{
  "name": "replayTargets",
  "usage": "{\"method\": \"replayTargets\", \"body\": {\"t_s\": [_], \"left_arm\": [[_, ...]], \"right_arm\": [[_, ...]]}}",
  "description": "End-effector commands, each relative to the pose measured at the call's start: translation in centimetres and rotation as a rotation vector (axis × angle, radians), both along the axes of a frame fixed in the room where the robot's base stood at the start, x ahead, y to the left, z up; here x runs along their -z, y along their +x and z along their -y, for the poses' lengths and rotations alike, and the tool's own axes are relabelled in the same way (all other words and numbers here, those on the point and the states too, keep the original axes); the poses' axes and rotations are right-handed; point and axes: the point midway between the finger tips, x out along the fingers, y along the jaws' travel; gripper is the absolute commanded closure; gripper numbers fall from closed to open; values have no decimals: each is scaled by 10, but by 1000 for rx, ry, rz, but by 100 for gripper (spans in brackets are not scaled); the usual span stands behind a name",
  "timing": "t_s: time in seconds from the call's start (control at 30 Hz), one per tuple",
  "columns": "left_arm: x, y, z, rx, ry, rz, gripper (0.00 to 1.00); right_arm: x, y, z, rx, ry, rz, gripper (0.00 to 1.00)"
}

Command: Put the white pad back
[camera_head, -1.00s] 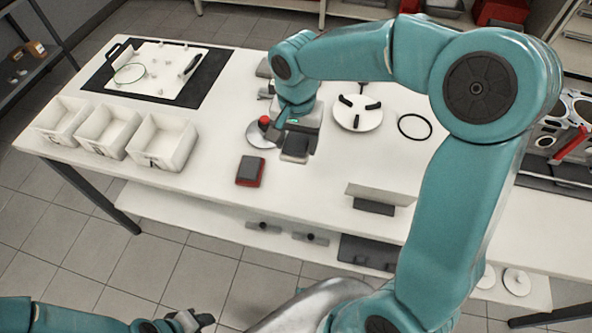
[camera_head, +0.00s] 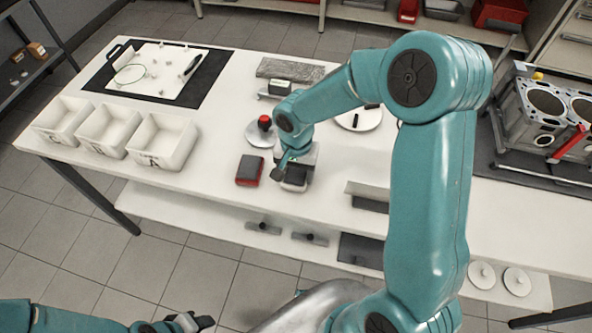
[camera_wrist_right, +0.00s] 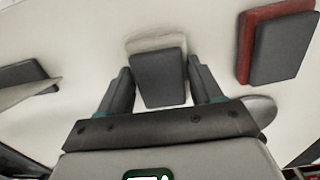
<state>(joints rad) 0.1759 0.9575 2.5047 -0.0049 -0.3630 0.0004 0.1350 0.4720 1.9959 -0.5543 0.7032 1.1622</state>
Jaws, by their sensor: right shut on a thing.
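The white pad (camera_head: 293,185) has a dark grey block on top and a pale lower edge. It is at the middle of the white table, right of the red pad (camera_head: 249,170). My right gripper (camera_head: 292,172) is shut on the white pad, and the arm partly hides it. In the right wrist view the white pad (camera_wrist_right: 157,72) sits between the two fingers, with the red pad (camera_wrist_right: 276,45) to its right. Whether the white pad touches the tabletop is hard to tell. My left gripper (camera_head: 190,321) is low at the bottom edge, away from the table; its jaws are unclear.
White bins (camera_head: 162,142) stand at the table's left. A round dish with a red-topped object (camera_head: 264,124) lies behind the pads. A grey angled plate (camera_head: 368,193) is to the right. An engine block (camera_head: 545,105) stands far right.

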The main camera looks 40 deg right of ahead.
Motion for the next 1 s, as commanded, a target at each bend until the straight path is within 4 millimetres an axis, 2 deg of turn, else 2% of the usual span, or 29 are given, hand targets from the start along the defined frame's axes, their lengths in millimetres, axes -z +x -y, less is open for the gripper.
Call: {"method": "replayTargets", "body": {"t_s": [0.13,0.17,0.2,0.23,0.47,0.63,1.0], "left_arm": [[6,0,0,0,0,0,57],[4,0,0,0,0,0,57],[4,0,0,0,0,0,57],[4,0,0,0,0,0,57],[4,0,0,0,0,0,57],[-2,0,0,0,0,0,57],[-4,0,0,0,0,0,57]], "right_arm": [[5,0,0,0,1,1,64],[3,0,0,0,1,1,25],[3,0,0,0,0,0,12],[3,0,0,0,0,0,10],[3,0,0,0,0,0,10],[-8,1,0,0,-1,3,10],[-90,1,0,0,-1,6,10]]}}
